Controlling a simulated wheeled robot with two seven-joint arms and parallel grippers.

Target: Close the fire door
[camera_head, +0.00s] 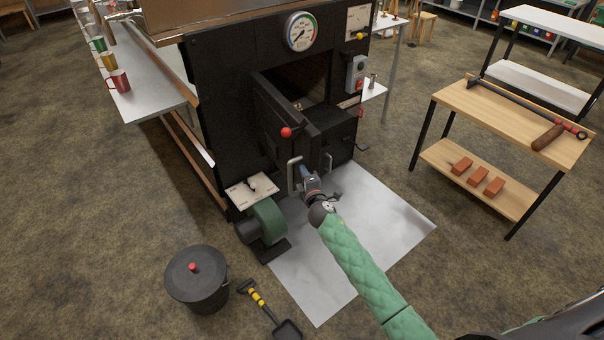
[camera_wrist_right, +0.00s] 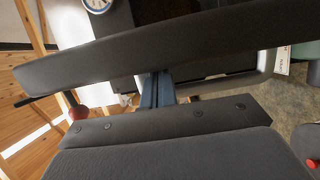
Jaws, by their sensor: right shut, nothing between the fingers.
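The fire door (camera_head: 283,112) is a dark slab on the front of the black firebox (camera_head: 225,95). It stands open, swung outward, with the dark opening (camera_head: 305,78) showing behind it. A red ball knob (camera_head: 286,132) and a pale metal handle (camera_head: 292,176) are on the door side. My right gripper (camera_head: 307,172) is shut and empty, low at the door, just right of the handle. In the right wrist view its blue fingers (camera_wrist_right: 158,90) reach to the dark door slab (camera_wrist_right: 150,52); I cannot tell if they touch. My left gripper is out of view.
A green blower (camera_head: 268,220) stands below the door, beside a pale floor sheet (camera_head: 350,240). A lidded black bin (camera_head: 196,278) and a shovel (camera_head: 270,312) are on the floor in front. A wooden table (camera_head: 490,115) with bricks stands right, with clear floor between.

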